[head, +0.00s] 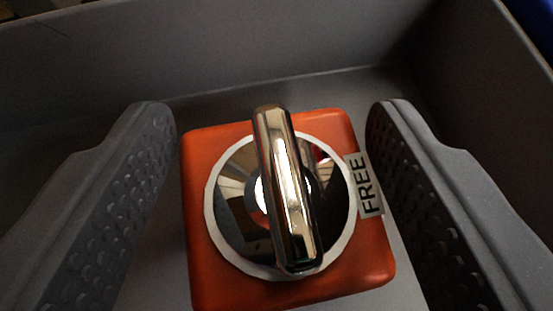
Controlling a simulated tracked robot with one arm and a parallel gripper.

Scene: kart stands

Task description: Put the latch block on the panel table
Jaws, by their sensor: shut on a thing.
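The latch block (205,270) is an orange square block with rounded corners. On its top are a round mirror-like plate with a pale rim and a shiny metal bar handle across the middle. A small label reading "FREE" is at its right edge. My gripper (272,112) is shut on the latch block, with one dark, dimpled finger at its left side and one at its right. The block is inside a grey bin; I cannot tell whether it touches the floor. The panel table is not recognisable in this view.
The grey bin (200,58) has a tall wall behind the block and another at the right. Its floor around the block is bare where visible. A blue thing (533,18) shows beyond the bin at the top right corner.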

